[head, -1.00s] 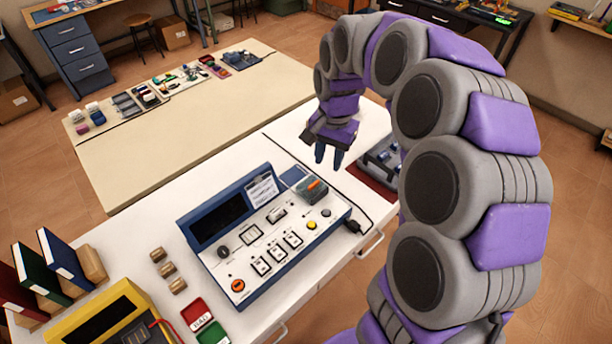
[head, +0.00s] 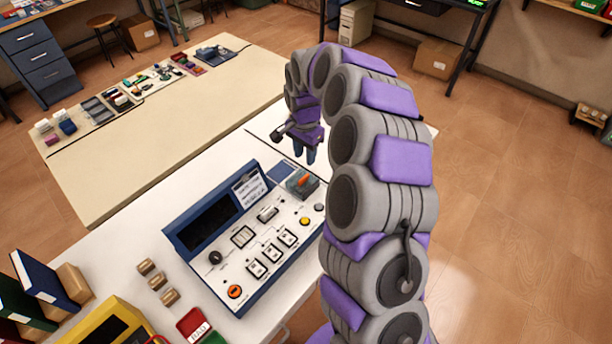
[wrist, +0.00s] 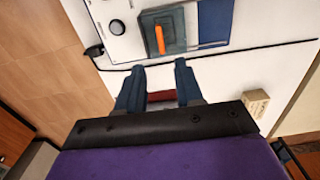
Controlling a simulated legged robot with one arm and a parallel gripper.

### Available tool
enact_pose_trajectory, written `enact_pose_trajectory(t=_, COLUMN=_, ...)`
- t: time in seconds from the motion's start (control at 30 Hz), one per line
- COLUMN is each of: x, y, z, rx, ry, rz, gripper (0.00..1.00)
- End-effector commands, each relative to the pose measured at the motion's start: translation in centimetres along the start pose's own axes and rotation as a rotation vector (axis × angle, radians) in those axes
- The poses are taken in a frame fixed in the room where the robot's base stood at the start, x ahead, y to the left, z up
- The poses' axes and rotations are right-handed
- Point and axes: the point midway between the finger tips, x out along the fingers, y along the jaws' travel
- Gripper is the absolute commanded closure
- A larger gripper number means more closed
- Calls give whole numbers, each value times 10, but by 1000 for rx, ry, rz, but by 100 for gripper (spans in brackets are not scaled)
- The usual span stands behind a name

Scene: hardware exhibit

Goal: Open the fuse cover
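The device panel (head: 262,238) is a white board in a blue frame, lying on the white table. At its far right corner is a small dark grey box with an orange part, apparently the fuse cover (head: 302,184); it looks shut. In the wrist view the fuse cover (wrist: 166,35) is at the top centre, with the orange part upright in it. My gripper (head: 305,155) is beyond the panel's far right corner, fingers pointing down. In the wrist view my gripper (wrist: 159,82) is open and empty, its fingertips short of the cover and apart from it.
A black cable (wrist: 235,52) runs across the table between my fingers and the panel. Small wooden blocks (head: 156,282), books (head: 45,280) and a yellow device (head: 108,325) stand left of the panel. A beige table (head: 150,150) lies beyond.

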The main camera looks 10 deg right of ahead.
Motion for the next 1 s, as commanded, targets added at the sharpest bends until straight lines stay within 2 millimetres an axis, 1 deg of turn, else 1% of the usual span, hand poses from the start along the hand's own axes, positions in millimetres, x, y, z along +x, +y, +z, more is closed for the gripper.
enact_pose_trajectory(t=0.03, x=12, y=0, z=2, rx=-2, ry=-1, rz=4, gripper=64)
enact_pose_trajectory(t=0.3, x=64, y=4, z=-3, rx=-2, ry=-7, rz=0, gripper=64)
enact_pose_trajectory(t=0.4, x=78, y=6, z=-6, rx=-2, ry=-9, rz=-1, gripper=64)
enact_pose_trajectory(t=0.5, x=89, y=5, z=-5, rx=-1, ry=-8, rz=-3, gripper=64)
enact_pose_trajectory(t=0.7, x=96, y=2, z=-1, rx=-2, ry=-3, rz=-1, gripper=64)
enact_pose_trajectory(t=0.93, x=96, y=1, z=-1, rx=-2, ry=-1, rz=-1, gripper=64)
enact_pose_trajectory(t=1.0, x=96, y=2, z=-2, rx=-2, ry=-3, rz=-2, gripper=70)
